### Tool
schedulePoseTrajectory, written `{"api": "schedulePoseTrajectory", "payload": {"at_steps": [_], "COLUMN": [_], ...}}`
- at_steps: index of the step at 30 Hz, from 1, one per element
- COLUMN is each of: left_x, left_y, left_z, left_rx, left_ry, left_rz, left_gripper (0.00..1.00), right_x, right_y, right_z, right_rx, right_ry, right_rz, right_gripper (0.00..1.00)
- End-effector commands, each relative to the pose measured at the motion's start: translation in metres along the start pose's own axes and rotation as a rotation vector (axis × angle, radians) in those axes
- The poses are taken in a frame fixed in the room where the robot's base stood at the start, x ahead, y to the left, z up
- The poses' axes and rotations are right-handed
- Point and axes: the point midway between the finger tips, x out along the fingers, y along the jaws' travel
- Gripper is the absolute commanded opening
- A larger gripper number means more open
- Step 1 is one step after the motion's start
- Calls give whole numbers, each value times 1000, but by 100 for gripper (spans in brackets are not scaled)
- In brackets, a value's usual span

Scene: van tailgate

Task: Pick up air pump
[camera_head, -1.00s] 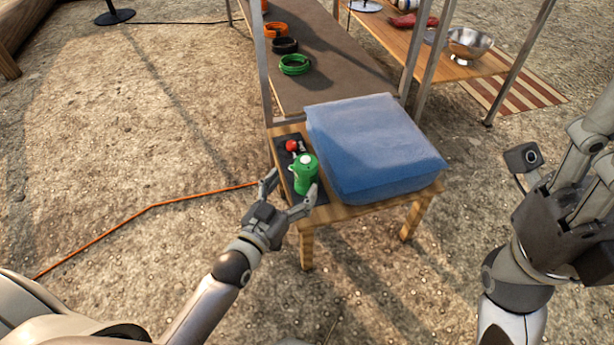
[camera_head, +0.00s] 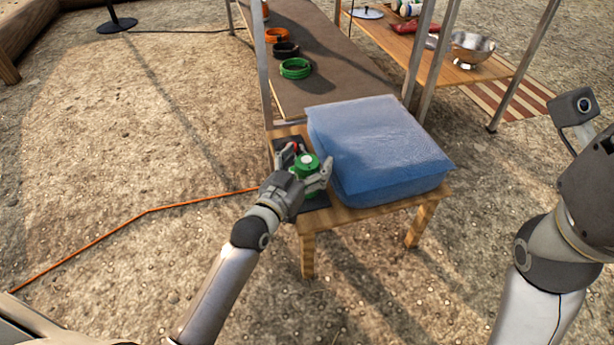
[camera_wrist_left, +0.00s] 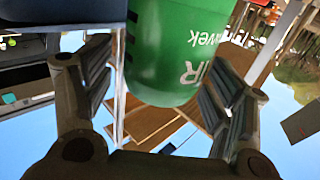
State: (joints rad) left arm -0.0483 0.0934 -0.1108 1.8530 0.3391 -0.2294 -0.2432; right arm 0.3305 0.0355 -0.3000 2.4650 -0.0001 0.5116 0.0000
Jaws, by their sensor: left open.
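The green air pump (camera_head: 306,161) stands on a dark mat (camera_head: 317,201) at the left end of the small wooden table. My left gripper (camera_head: 308,168) is open, with its fingers on either side of the pump. In the left wrist view, the green pump body (camera_wrist_left: 168,55) with white lettering is between the two open fingers (camera_wrist_left: 160,90), with gaps beside it, so it does not look gripped.
A large blue bag-like block (camera_head: 375,150) stands on the wooden table (camera_head: 375,213), close to the pump's right. A thin metal post (camera_head: 262,75) rises behind. Coiled hoses (camera_head: 295,68) lie on the brown board. An orange cable (camera_head: 150,211) crosses the ground.

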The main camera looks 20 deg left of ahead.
Motion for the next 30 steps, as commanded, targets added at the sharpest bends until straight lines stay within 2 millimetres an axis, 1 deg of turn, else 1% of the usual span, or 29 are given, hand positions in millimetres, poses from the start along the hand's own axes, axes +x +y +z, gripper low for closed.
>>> {"api": "schedulePoseTrajectory", "payload": {"at_steps": [4,5,18,19,20,26,30], "left_x": [0,0,0,0,0,0,0], "left_y": [0,0,0,0,0,0,0], "left_z": [0,0,0,-2,-2,-2,-6], "left_rx": [0,0,0,0,0,0,0], "left_ry": [0,0,-1,3,3,2,3], "left_rz": [0,0,0,0,0,0,0], "left_gripper": [78,75,19,18,13,13,13], "right_x": [0,0,0,0,0,1,4], "right_y": [0,0,0,0,0,0,0], "right_z": [0,0,0,0,0,0,0], "right_rx": [0,0,0,0,1,1,1], "right_ry": [0,0,0,0,0,0,2], "right_rz": [0,0,0,0,0,0,1], "right_gripper": [49,49,49,49,49,49,49]}}
